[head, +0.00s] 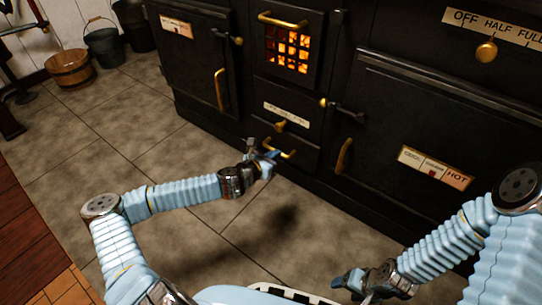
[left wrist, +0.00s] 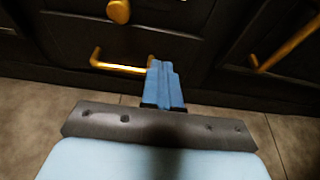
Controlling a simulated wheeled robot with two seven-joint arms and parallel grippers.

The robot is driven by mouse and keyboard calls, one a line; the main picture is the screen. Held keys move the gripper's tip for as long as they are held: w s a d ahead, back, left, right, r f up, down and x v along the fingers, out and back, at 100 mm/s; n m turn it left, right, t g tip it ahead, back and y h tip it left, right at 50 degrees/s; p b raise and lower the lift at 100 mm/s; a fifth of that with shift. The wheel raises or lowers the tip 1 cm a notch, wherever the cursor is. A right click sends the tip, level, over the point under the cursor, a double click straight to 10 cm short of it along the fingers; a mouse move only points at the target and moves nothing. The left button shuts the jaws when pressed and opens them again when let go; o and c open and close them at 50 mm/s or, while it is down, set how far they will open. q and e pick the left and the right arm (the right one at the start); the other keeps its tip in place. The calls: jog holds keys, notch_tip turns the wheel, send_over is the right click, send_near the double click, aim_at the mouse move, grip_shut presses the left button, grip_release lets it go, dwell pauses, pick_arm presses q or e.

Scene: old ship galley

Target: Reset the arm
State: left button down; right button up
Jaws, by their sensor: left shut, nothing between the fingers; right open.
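My left gripper (head: 271,157) is in front of the black stove's low drawer, close to its brass handle (head: 281,151). In the left wrist view, its blue fingers (left wrist: 163,85) are together with nothing between them. The brass handle also shows there (left wrist: 115,66), just left of the fingertips; whether they touch it I cannot tell. My right gripper (head: 345,283) is low at the bottom of the head view, over the floor and apart from the stove. It is open, and I see nothing in it.
The black stove (head: 200,60) fills the back and right, with a glowing fire grate (head: 288,48) and brass handles. A wooden bucket (head: 71,71) and a dark metal bucket (head: 104,46) stand at the upper left. The tiled floor (head: 90,140) between is clear.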

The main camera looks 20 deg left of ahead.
pick_arm(q)
jog(key=s+d+f+m+g+h, duration=0.2)
jog(key=s+d+f+m+g, duration=0.25)
jog(key=s+d+m, duration=0.35)
jog(key=s+d+f+m+g+h, duration=0.1)
jog(key=s+d+f+m+g, duration=0.2)
jog(key=s+d+f+m, duration=0.35)
jog(key=s+f+m+g, duration=0.3)
jog(key=s+m, duration=0.5)
jog(key=s, duration=0.2)
jog(key=s+a+f+m+g+y, duration=0.1)
jog(key=s+a+m+g+y, duration=0.1)
jog(key=s+a+m+y, duration=0.4)
notch_tip(320, 180, up, 12)
jog(key=a+m+h+p, duration=0.1)
jog(key=h+p, duration=0.1)
jog(key=p, duration=1)
jog(key=shift+w+a+m, duration=0.15)
jog(key=shift+a+m, duration=0.1)
jog(key=shift+m, duration=0.1)
